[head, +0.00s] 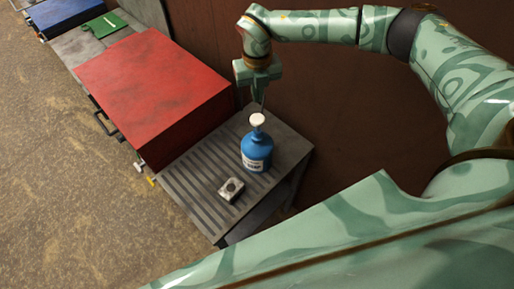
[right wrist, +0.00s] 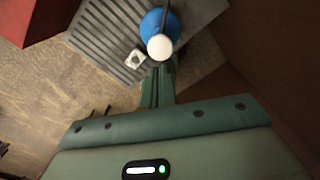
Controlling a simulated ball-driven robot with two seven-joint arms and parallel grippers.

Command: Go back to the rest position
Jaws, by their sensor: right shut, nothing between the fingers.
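My right gripper (head: 262,103) hangs down from my right arm, just above and behind the white cap of a blue bottle (head: 256,153). It is shut with nothing between its fingers. I cannot tell whether the fingertips touch the cap. In the right wrist view the gripper's green fingers (right wrist: 158,86) point toward the round white cap, with the blue bottle (right wrist: 152,24) partly hidden beneath it. The bottle stands upright on a grey slatted stand (head: 190,189). My left gripper is not in view.
A small grey block with a dark round centre (head: 231,189) lies on the stand near the bottle. A large red box (head: 155,90) adjoins the stand's left side. A dark brown wall (head: 340,100) rises behind. The speckled floor (head: 70,190) at left is clear.

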